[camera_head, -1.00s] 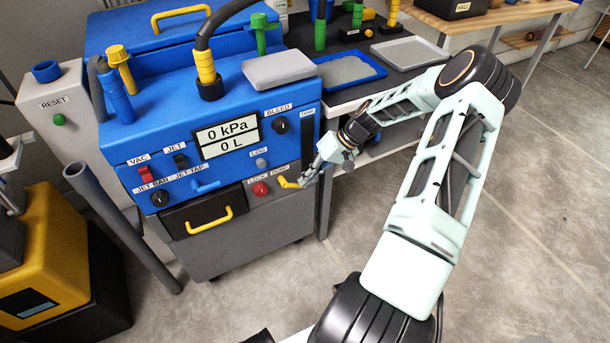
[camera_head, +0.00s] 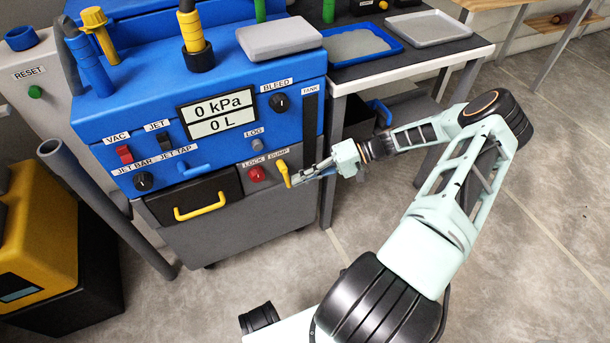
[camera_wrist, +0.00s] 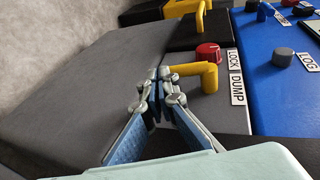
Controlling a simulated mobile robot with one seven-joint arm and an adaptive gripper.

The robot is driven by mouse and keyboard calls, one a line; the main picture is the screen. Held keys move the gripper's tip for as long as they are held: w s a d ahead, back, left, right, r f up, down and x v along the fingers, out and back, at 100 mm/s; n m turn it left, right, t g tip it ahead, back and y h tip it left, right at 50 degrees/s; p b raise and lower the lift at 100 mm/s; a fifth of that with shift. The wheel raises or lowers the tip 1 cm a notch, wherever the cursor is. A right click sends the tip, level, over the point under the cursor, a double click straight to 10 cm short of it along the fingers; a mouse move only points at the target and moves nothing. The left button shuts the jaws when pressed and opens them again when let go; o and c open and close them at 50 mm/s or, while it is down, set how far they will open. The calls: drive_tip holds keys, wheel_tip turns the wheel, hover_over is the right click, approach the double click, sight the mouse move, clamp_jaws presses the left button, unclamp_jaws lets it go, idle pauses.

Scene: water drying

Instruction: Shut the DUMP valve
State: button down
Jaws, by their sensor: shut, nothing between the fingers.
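The DUMP valve is a yellow lever (camera_head: 284,173) on the lower right of the blue machine's front, under the DUMP label. In the head view it points mostly downward. It also shows in the wrist view (camera_wrist: 203,72), an elbow-shaped handle beside the DUMP label. My gripper (camera_head: 294,180) is shut and empty, at the right side of the lever's lower end. In the wrist view its fingertips (camera_wrist: 158,76) are together at the lever's free end, touching or very close; I cannot tell which.
The red LOCK knob (camera_head: 257,173) sits just left of the lever, with the grey LOG knob (camera_head: 257,144) above. A black drawer with a yellow handle (camera_head: 200,207) is further left. A table (camera_head: 440,62) with trays stands to the right. Floor in front is clear.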

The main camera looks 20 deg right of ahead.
drive_tip(key=shift+a+f, duration=0.25)
drive_tip(key=shift+a, duration=0.1)
drive_tip(key=shift+d, duration=0.15)
idle(0.6)
